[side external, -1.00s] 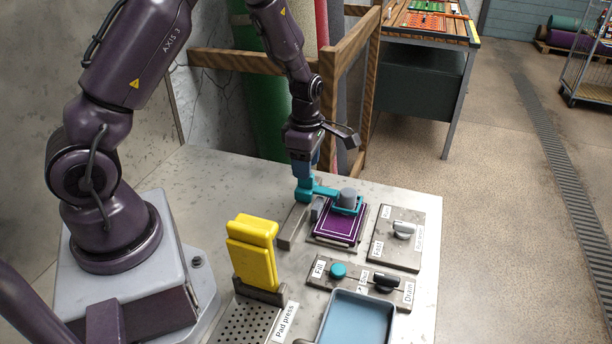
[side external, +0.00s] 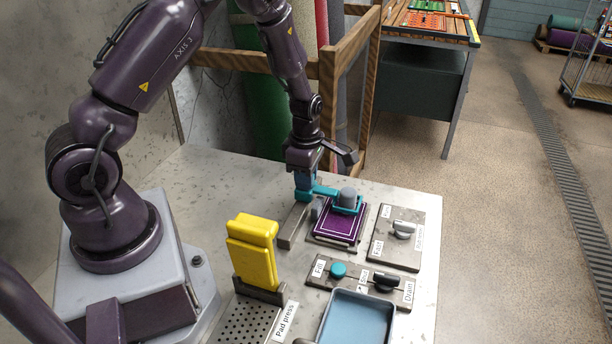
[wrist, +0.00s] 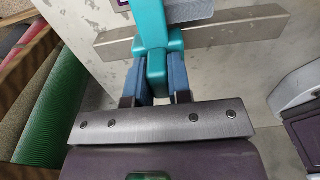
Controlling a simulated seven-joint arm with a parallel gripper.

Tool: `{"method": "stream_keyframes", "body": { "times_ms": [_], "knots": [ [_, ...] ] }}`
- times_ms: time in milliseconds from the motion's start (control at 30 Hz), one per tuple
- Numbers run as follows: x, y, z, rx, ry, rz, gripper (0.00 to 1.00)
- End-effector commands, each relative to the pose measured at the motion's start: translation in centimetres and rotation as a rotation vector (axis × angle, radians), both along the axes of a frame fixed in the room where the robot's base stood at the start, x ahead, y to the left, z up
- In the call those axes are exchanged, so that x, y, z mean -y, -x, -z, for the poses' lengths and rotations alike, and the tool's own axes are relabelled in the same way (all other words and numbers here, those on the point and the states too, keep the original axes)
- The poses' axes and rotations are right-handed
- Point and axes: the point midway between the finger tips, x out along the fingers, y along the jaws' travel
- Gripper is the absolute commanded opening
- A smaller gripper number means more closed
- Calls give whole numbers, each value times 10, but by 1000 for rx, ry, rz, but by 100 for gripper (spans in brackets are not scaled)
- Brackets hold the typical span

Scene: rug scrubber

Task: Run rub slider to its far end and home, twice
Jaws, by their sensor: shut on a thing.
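The pad is over the upper edge of a purple rug sample (side external: 338,226) with a white border. My gripper (side external: 304,180) points down at the carriage. In the wrist view its blue fingers (wrist: 161,76) are shut on both sides of the teal grip (wrist: 156,64). The contact of pad and rug is hidden.
A yellow pad press (side external: 252,252) stands left of the rail. A panel with a teal knob and a dark knob (side external: 362,284) and a blue-lined tray (side external: 357,320) lie in front. A switch plate (side external: 396,250) is at the right. A wooden rack (side external: 328,90) stands behind.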

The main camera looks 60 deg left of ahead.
Motion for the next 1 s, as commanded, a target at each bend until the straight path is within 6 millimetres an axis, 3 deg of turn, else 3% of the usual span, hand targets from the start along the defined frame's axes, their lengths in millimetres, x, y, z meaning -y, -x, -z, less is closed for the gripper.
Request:
{"method": "stream_keyframes", "body": {
  "times_ms": [367,733,767,833,1000],
  "knots": [
    [42,40,0,-1,2,2,0],
    [48,47,0,-7,7,1,0],
    [48,47,0,-7,7,1,26],
    [48,47,0,-6,6,1,42],
    [46,46,0,-3,3,1,45]
  ]
}}
